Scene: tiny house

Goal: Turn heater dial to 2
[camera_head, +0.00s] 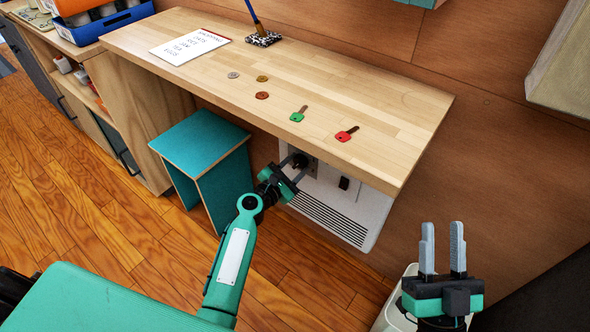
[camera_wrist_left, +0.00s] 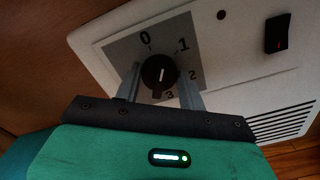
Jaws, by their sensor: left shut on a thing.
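The white heater (camera_head: 335,205) is on the wall under the wooden counter. Its round black dial (camera_wrist_left: 159,73) sits on a grey plate marked 0, 1, 2 and 3 in the left wrist view. A short white line shows on the dial's face, but I cannot tell for sure which number it points to. My left gripper (camera_head: 296,168) is shut on the dial, with one finger on each side of it. It also shows in the left wrist view (camera_wrist_left: 160,84). My right gripper (camera_head: 442,248) is open and empty, held up at the lower right, away from the heater.
A teal stool (camera_head: 202,150) stands left of my left gripper. A black switch (camera_wrist_left: 277,34) is on the heater.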

